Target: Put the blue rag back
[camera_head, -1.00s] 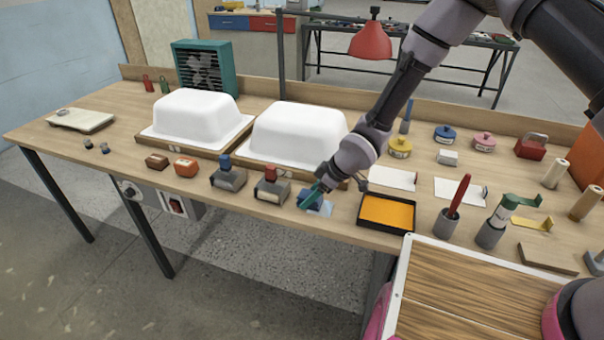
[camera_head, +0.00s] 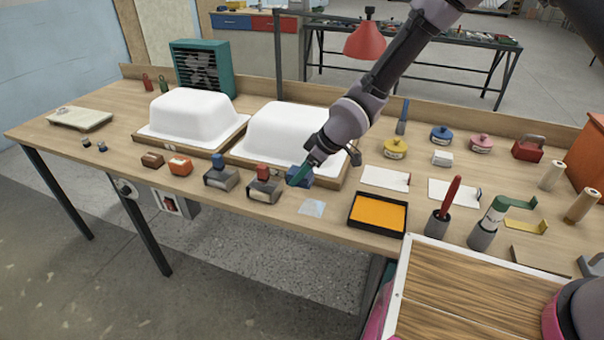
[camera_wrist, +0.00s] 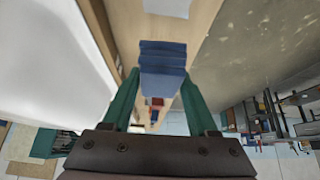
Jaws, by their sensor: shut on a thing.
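The blue rag (camera_head: 302,182) is a folded, layered block. My gripper (camera_head: 297,177), with green fingers, is shut on it, in front of the right white tub shell. In the wrist view the rag (camera_wrist: 163,58) sits between the two green fingers (camera_wrist: 158,88). It appears held above the bench. A pale blue square (camera_head: 311,208) lies bare on the bench near the front edge, below and right of the rag; it also shows at the top of the wrist view (camera_wrist: 167,7).
White tub shells (camera_head: 191,118) (camera_head: 282,135) stand behind. Block tools with red (camera_head: 264,186) and blue (camera_head: 220,176) tops are left of the rag. A black tray with orange inside (camera_head: 377,212) is right of the square. A red-handled tool (camera_head: 449,202) stands farther right.

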